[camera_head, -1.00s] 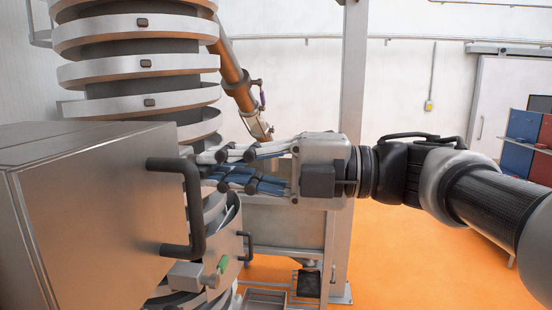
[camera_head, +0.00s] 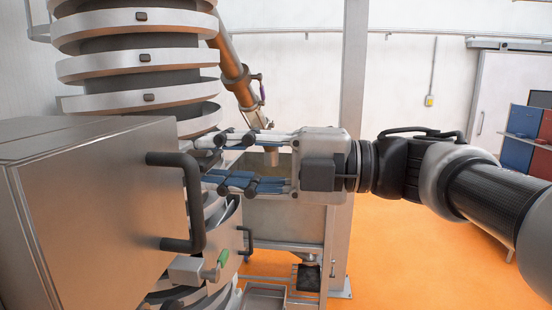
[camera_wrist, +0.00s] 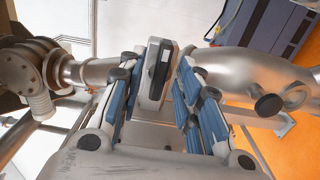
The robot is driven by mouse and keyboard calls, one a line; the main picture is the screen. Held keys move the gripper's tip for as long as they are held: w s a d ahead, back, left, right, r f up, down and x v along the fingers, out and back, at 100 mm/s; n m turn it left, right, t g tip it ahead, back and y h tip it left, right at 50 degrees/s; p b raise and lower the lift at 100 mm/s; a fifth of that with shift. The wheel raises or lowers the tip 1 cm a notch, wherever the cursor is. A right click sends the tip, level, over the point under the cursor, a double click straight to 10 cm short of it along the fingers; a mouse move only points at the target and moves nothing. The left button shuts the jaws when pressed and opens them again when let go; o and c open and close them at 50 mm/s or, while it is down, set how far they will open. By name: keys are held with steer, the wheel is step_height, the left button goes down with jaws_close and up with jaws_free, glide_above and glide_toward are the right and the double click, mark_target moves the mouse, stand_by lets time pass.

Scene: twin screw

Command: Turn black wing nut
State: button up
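My gripper (camera_head: 212,162) points left toward the spiral tower, behind a steel box's handle in the head view. Its blue-padded fingers are spread apart. In the wrist view my gripper (camera_wrist: 158,62) has a grey block with a black upright part (camera_wrist: 162,62) between or just beyond its fingers; gaps show on both sides, so it does not look gripped. I cannot tell whether this black part is the wing nut. A round black knob (camera_wrist: 268,105) sits on steel pipework to the right in the wrist view. No wing shape is clear in the head view.
The steel box (camera_head: 95,220) with a black handle (camera_head: 192,200) stands close at the left. The spiral tower (camera_head: 135,68) rises behind it. A grey post (camera_head: 354,70) stands behind my wrist. Orange floor is open at right.

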steer(key=shift+d, duration=0.1)
steer(key=s+d, duration=0.1)
steer(key=d, duration=1)
steer(key=shift+d, duration=0.4)
